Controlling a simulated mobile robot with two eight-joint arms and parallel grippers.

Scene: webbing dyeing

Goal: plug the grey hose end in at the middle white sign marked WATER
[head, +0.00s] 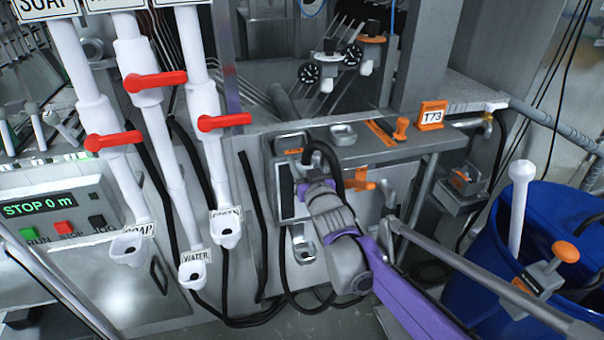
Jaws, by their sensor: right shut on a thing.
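The white WATER sign (195,257) hangs low at the middle pipe, with a white cup-shaped socket (193,277) just below it. My right gripper (308,182) reaches in from the lower right, in front of the grey panel and well to the right of the WATER sign. It is shut on what appears to be the grey hose end, which is mostly hidden by the jaws and wrist. A black hose (327,150) loops up and over beside the gripper. My left gripper is out of view.
The SOAP socket (125,249) is left of WATER; another white socket (226,236) is to its upper right. Red valve handles (155,81) stick out above. Black hoses hang around the sockets. A grey bench (370,146) and blue bin (486,285) stand at right.

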